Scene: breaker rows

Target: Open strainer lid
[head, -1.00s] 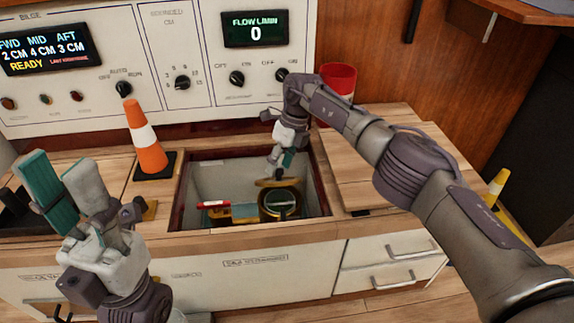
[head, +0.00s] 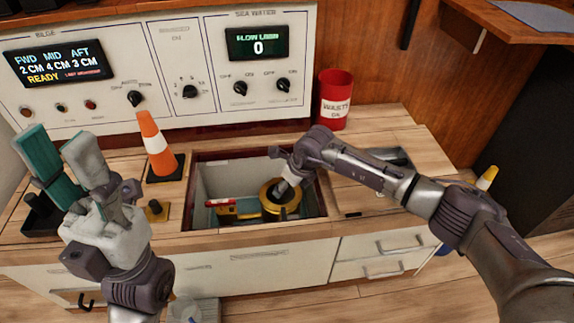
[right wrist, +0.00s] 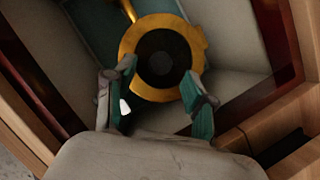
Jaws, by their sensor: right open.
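I cannot tell whether that dark middle is the lid or an opening. My right gripper (right wrist: 160,75) is open, its teal-padded fingertips on either side of the ring's near part. I cannot tell whether they touch it. In the head view the right hand hides part of the strainer. My left gripper (head: 60,145) is open and empty, raised at the left.
The control panel (head: 195,50) rises at the back.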

